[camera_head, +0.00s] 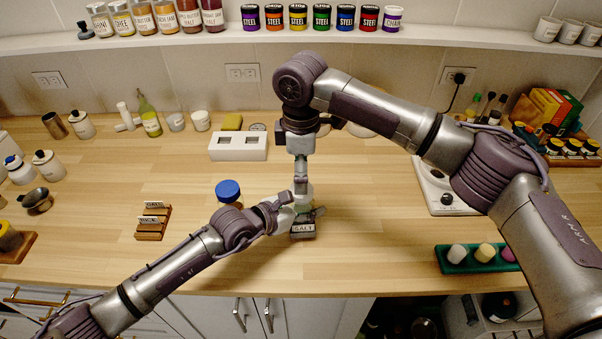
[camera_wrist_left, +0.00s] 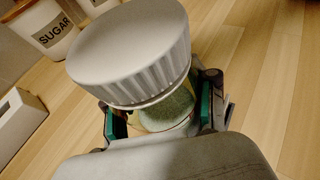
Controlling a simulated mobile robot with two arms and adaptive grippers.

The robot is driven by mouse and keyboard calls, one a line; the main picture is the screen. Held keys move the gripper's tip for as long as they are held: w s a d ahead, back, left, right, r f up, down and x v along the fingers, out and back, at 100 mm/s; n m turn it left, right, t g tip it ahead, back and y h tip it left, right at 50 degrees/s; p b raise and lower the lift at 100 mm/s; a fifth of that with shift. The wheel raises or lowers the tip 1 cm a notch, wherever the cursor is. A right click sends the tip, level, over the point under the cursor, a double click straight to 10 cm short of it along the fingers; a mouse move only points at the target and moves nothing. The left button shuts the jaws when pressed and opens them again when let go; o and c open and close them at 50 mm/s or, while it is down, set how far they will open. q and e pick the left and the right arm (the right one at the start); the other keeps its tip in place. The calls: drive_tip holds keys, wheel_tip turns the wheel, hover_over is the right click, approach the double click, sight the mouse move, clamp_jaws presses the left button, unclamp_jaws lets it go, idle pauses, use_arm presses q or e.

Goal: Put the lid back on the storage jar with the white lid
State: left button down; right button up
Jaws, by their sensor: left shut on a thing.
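The jar (camera_wrist_left: 165,120), clear with pale green contents, is between the green-padded fingers of my left gripper (camera_wrist_left: 165,122), which is shut on it. Its ribbed white lid (camera_wrist_left: 130,50) is over the jar's mouth in the left wrist view; I cannot tell if it is fully seated. In the head view my left gripper (camera_head: 291,207) reaches the pale jar top (camera_head: 304,191) from the left. My right gripper (camera_head: 301,184) points down just above the same spot, seen edge-on, so its fingers are unclear. A dark block labelled SALT (camera_head: 303,229) shows just below.
A blue-lidded jar (camera_head: 228,190) stands close behind my left arm. A wooden card rack (camera_head: 153,220) is to the left, a white holder (camera_head: 238,147) behind, and a green tray (camera_head: 454,258) to the right. The counter's front middle is mostly clear.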

drive_tip(key=shift+c, duration=0.4)
wheel_tip(320, 180, up, 4)
drive_tip(key=shift+f, duration=0.25)
drive_tip(key=shift+f, duration=4)
drive_tip(key=c, duration=1.2)
drive_tip(key=m, duration=0.3)
